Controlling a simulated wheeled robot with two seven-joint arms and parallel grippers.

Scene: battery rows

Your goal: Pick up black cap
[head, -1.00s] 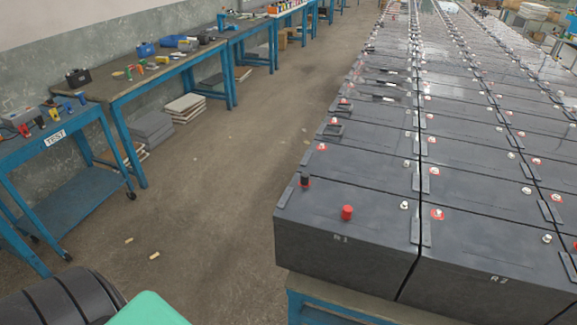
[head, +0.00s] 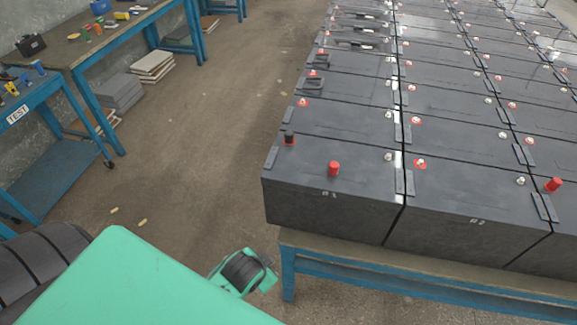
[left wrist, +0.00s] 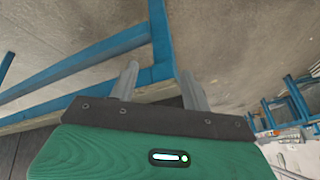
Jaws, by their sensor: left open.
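The black cap (head: 289,137) stands upright on the left rear terminal of the front left battery, marked R1 (head: 315,195), in the head view. The black cap does not show in that view. My right gripper is not in view.
Rows of dark batteries fill the right side on a blue-framed stand (head: 350,262). Another red cap (head: 554,184) stands at the far right. A blue trolley marked TEST (head: 45,178) and a workbench are at the left. The floor between is mostly clear.

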